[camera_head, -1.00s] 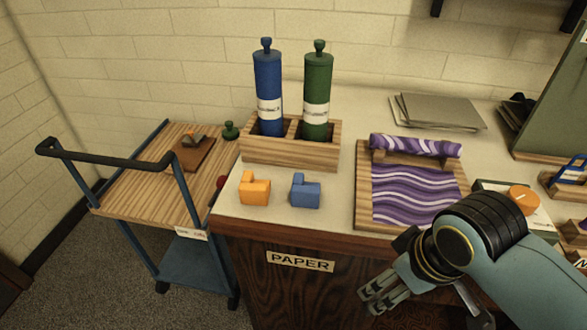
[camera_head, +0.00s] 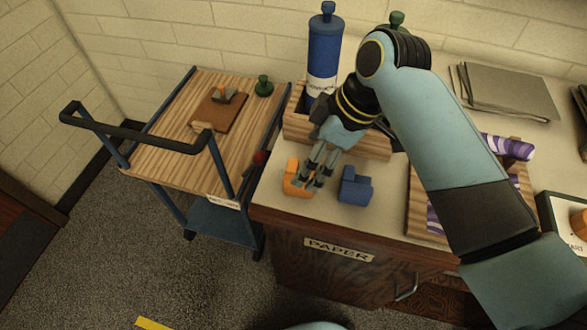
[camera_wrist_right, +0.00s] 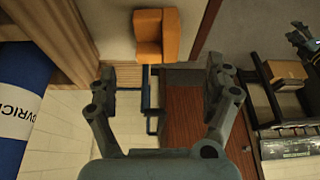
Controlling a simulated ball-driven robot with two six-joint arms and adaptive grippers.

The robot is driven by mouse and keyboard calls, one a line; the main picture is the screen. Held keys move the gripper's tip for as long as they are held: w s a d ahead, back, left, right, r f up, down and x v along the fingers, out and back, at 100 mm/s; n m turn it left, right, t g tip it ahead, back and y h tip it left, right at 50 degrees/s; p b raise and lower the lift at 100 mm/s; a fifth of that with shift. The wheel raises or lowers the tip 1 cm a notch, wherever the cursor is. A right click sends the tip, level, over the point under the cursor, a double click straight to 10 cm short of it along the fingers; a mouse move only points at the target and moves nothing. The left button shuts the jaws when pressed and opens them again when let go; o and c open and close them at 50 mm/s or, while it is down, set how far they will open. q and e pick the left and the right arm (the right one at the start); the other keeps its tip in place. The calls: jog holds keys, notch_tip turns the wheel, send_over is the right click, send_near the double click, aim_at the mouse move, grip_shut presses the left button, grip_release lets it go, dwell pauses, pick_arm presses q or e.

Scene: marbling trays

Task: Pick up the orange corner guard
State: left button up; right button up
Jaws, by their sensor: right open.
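The orange corner guard (camera_head: 291,178) stands on the counter near its front left edge, partly covered by my right gripper's fingers in the head view. My right gripper (camera_head: 313,180) is open and empty, reaching down at the guard's right side. In the right wrist view the guard (camera_wrist_right: 157,38) lies just beyond the space between the open fingertips (camera_wrist_right: 162,72), apart from both fingers. My left gripper does not show.
A blue corner guard (camera_head: 355,186) stands close to the right. Behind is a wooden rack (camera_head: 296,124) with a blue cylinder (camera_head: 323,55); a green one (camera_head: 397,20) is mostly hidden by my arm. A wooden-topped cart (camera_head: 170,150) stands left.

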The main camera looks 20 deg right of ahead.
jog(key=shift+x, duration=1.1)
jog(key=shift+w+a+f, duration=0.1)
jog(key=shift+f, duration=0.2)
jog(key=x, duration=0.4)
jog(key=shift+d+f, duration=0.2)
jog(key=shift+f, duration=0.1)
jog(key=shift+w+f, duration=0.1)
jog(key=shift+f, duration=0.1)
jog(key=c, duration=1)
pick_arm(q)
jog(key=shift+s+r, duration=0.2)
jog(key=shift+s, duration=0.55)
pick_arm(e)
jog(key=shift+c, duration=0.8)
